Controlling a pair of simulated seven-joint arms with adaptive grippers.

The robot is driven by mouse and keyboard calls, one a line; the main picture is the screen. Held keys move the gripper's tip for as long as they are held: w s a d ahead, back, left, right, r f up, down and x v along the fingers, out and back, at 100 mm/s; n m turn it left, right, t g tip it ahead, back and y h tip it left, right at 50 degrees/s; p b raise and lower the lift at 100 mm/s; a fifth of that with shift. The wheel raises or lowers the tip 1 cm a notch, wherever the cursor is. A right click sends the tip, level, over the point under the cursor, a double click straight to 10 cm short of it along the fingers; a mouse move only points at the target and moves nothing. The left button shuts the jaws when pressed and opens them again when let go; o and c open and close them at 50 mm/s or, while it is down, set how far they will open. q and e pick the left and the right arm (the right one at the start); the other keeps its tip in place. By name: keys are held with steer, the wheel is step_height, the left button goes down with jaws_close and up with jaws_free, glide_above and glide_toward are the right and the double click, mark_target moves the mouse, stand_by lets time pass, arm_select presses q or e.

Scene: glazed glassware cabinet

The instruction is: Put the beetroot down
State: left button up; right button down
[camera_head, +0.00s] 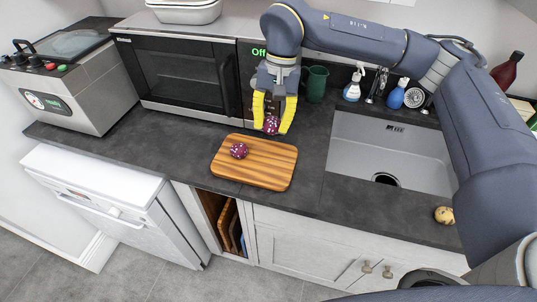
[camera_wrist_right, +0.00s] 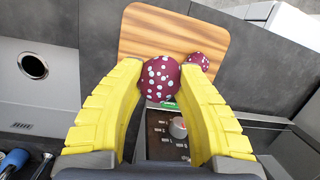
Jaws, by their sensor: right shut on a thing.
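A dark red beetroot with pale spots (camera_head: 271,125) is held between the yellow fingers of my right gripper (camera_head: 272,122). It also shows between the fingertips in the right wrist view (camera_wrist_right: 160,79). A second spotted beetroot (camera_head: 239,150) lies on the striped wooden cutting board (camera_head: 262,177); part of it shows behind the held one in the wrist view (camera_wrist_right: 199,61). My right gripper points down near the board's back right edge. The gap between the held beetroot and the surface below is hard to judge. My left gripper is not in view.
A microwave (camera_head: 175,75) stands behind the board on the left, and a dark green jug (camera_head: 314,83) stands behind the gripper. A sink (camera_head: 390,155) lies to the right, with a potato (camera_head: 444,215) near its front corner. The board's front right part is clear.

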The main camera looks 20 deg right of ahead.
mark_target(270, 162)
steer(key=x, duration=0.4)
steer(key=w+d+x, duration=0.1)
steer(key=x, duration=0.3)
steer(key=d+x, duration=0.1)
steer(key=x, duration=0.3)
steer(key=shift+w+f, duration=0.35)
steer(key=shift+f, duration=0.1)
steer(key=c, duration=0.9)
jaws_free()
steer(key=shift+c, duration=0.2)
steer(key=v, duration=1.2)
